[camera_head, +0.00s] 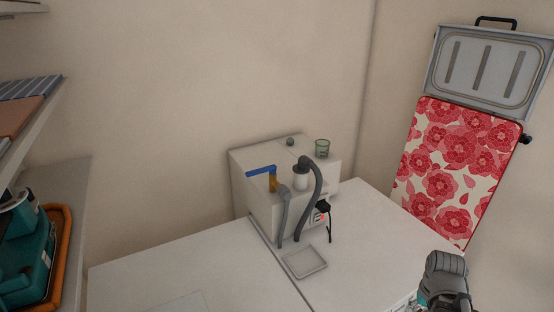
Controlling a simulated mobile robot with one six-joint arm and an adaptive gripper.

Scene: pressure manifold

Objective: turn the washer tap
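A tap with a blue lever (261,170) and a brass-coloured body (273,184) is at the front of a white boxed-in unit (252,208) against the back wall. The lever points to the left, roughly level. A grey hose (284,212) runs down from just below the tap. My gripper (443,272) is at the bottom right, dark grey, well apart from the tap and nearer to the camera. Its fingertips cannot be made out, so its opening is unclear. No washer is clearly identifiable.
A second grey hose (312,198) arches from a white cylinder (300,179). A black plug (323,206) with a cable is right of it. A shallow tray (305,262) lies on the white surface (190,268). Shelves are left; a floral ironing board (450,165) hangs right.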

